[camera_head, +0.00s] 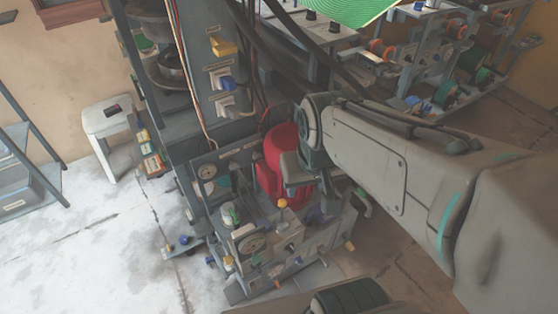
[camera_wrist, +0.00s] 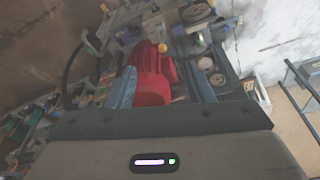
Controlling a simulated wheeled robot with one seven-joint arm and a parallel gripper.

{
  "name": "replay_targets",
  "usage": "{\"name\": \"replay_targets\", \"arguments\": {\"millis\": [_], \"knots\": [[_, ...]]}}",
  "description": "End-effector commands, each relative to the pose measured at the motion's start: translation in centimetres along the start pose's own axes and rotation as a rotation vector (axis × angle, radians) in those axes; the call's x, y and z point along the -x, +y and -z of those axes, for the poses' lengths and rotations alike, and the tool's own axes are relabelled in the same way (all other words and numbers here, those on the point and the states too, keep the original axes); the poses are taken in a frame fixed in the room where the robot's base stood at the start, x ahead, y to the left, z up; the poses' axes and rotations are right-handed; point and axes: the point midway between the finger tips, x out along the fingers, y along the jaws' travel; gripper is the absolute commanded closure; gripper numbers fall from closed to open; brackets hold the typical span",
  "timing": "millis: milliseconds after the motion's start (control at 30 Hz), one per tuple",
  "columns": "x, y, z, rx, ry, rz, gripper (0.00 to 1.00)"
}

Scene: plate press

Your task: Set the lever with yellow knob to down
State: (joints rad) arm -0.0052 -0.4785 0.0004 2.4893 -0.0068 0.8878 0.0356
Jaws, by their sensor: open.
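A round yellow knob (camera_head: 282,203) stands at the top of the grey machine panel, in front of the red motor-like drum, in the head view. A yellow knob also shows in the wrist view (camera_wrist: 162,47), just beyond the red drum. Its lever's stem is too small to read clearly. My gripper (camera_head: 297,172) is above and behind the knob in the head view, beside the drum and apart from the knob. In the wrist view my gripper (camera_wrist: 162,86) is open, its fingers spread either side of the red drum, with nothing seen held.
The red drum (camera_head: 278,150) sits close to my gripper. The grey panel (camera_head: 265,245) carries dials and other coloured knobs. A column with yellow and blue switches (camera_head: 222,78) rises behind. A white stool (camera_head: 108,128) stands left, and floor (camera_head: 85,235) is clear there.

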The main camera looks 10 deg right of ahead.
Motion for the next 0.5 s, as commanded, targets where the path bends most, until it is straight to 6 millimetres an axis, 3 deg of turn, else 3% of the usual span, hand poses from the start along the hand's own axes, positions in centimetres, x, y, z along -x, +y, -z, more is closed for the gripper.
{"name": "replay_targets", "arguments": {"millis": [167,500], "knots": [[-5.0,-0.2,2.3,-0.035,-0.046,-0.009,0.52],[-19.6,-0.3,9.3,-0.160,-0.166,-0.029,0.52]]}}
